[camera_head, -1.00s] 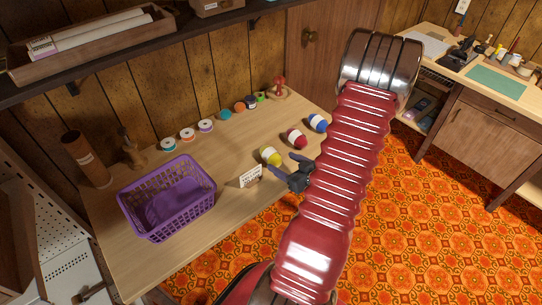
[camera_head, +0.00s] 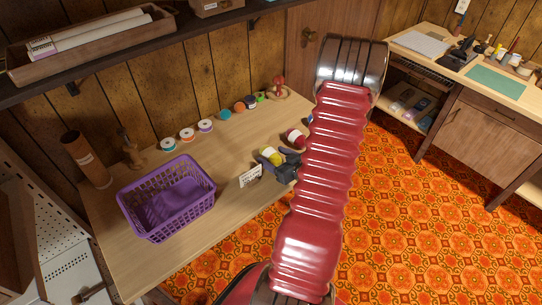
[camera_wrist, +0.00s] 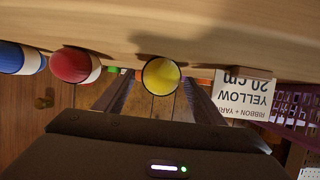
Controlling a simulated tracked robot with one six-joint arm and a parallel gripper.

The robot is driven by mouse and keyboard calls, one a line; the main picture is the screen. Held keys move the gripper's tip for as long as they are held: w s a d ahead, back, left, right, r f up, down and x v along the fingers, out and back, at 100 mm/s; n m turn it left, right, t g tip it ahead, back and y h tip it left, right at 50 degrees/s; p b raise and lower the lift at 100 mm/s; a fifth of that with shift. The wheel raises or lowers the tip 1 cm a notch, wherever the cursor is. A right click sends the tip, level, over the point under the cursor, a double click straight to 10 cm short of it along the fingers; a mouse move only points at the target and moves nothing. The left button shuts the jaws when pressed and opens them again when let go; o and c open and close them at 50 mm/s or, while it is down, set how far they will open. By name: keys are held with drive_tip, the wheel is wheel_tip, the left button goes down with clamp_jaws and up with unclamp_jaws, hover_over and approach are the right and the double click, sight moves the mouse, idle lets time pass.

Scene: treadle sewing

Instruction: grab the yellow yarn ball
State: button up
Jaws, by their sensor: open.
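The yellow yarn ball (camera_head: 271,156) lies on the wooden table, behind a small white label card (camera_head: 250,176). In the wrist view the yellow yarn ball (camera_wrist: 160,76) sits between the two dark fingers of my gripper (camera_wrist: 158,95), near their tips. My gripper (camera_head: 277,160) is open around the ball in the head view, with one finger on its left and the other on its right. I cannot tell whether either finger touches it.
A red yarn ball (camera_head: 294,138) lies just behind and right of the yellow one. A blue ball (camera_wrist: 20,58) is mostly hidden by my arm in the head view. A purple basket (camera_head: 167,197) stands at the left. Several spools line the table's back.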

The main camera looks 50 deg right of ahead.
sight(270, 151)
drive_tip(key=shift+x, duration=1.2)
drive_tip(key=shift+c, duration=0.5)
drive_tip(key=c, duration=1)
drive_tip(key=shift+r, duration=5)
